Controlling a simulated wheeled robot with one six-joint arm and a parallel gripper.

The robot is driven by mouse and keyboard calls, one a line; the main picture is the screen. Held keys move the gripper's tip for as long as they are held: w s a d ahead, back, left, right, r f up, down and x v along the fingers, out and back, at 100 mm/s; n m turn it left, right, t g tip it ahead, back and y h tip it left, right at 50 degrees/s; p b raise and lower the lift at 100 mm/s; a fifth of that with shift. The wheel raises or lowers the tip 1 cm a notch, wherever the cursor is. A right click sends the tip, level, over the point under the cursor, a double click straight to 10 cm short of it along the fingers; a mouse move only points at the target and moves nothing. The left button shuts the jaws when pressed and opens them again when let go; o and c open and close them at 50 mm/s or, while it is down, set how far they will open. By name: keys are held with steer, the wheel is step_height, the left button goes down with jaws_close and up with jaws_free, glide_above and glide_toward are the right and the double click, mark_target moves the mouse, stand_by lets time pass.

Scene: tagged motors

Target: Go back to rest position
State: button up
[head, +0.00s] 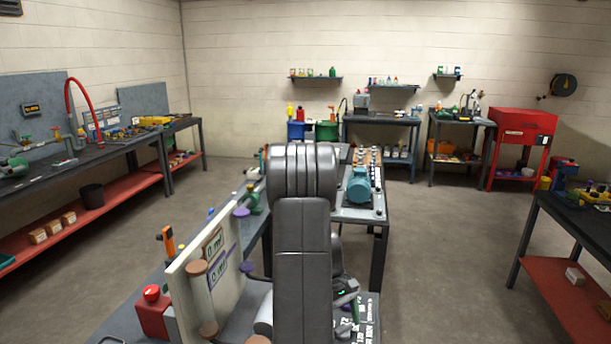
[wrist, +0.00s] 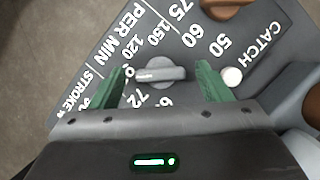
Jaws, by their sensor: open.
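My gripper (wrist: 162,80) is open in the wrist view, with one green finger on each side of a grey knob (wrist: 160,73). The knob sits on a dark panel (wrist: 106,66) with white numbers and the words "PER MIN", "STROKE" and "CATCH". In the head view my arm fills the middle and hides much of the bench. My gripper (head: 347,292) shows low beside the arm, over the panel with white print (head: 366,315).
A white upright board (head: 232,262) with pegs and a red button box (head: 152,312) stand at the lower left. A teal motor (head: 359,186) lies on the bench behind. A long left bench (head: 130,145) and a right table (head: 570,222) leave open floor between.

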steer(key=b+v, duration=0.2)
steer(key=v, duration=1.2)
steer(key=p+x, duration=0.2)
steer(key=x, duration=1.1)
steer(key=shift+s+d+f, duration=0.1)
steer(key=shift+s+f, duration=0.1)
steer(key=shift+f, duration=0.15)
steer(key=shift+f+n, duration=0.15)
steer(key=shift+n, duration=0.35)
steer(key=n+t, duration=0.1)
steer(key=n, duration=0.1)
steer(key=shift+s+n+h, duration=0.1)
steer(key=shift+n+h, duration=0.2)
steer(key=shift+h, duration=0.1)
steer(key=n+t, duration=0.1)
steer(key=n, duration=0.1)
steer(key=n+t+h, duration=0.1)
steer(key=n, duration=0.2)
steer(key=shift+s+n, duration=0.1)
steer(key=shift+n, duration=0.2)
steer(key=v, duration=1.1)
steer(key=shift+a+r+b, duration=0.3)
steer(key=shift+r+b, duration=0.05)
steer(key=shift+b, duration=0.05)
